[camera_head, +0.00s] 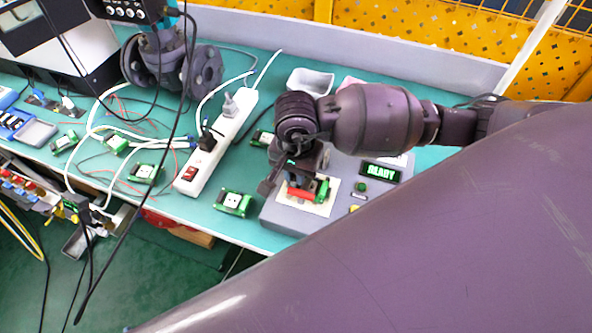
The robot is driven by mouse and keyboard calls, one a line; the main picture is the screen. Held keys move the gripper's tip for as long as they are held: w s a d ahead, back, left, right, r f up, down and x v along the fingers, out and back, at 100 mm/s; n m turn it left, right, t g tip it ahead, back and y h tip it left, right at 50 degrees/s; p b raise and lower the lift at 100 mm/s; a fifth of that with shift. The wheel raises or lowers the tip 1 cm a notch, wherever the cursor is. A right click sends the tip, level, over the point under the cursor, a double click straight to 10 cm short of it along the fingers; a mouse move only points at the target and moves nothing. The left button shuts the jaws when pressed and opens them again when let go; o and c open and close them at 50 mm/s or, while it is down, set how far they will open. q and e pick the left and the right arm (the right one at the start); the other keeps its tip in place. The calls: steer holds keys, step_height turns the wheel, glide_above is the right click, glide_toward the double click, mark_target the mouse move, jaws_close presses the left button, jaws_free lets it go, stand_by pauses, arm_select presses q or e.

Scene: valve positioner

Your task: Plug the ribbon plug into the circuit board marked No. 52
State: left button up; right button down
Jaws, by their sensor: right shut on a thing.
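My right gripper (296,178) points down over the pale plate (318,208) of a grey box (283,218). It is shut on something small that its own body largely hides. A red part (301,194) shows just under it, and a green part (323,190) shows at its right; I cannot tell whether it touches them. Green circuit boards with white middles lie on the table: one left of the box (233,203), one farther left (145,173) and others behind. Their numbers are too small to read. I cannot make out the ribbon plug. My left gripper is not in view.
The grey box has a lit READY display (380,172). A white power strip (217,142) with plugs and loose cables crosses the teal table. A flanged valve (168,65) stands at the back left. My large purple arm link hides the lower right.

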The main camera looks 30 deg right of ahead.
steer(key=shift+f, duration=0.1)
stand_by(0.8)
steer(key=c, duration=1.1)
jaws_free()
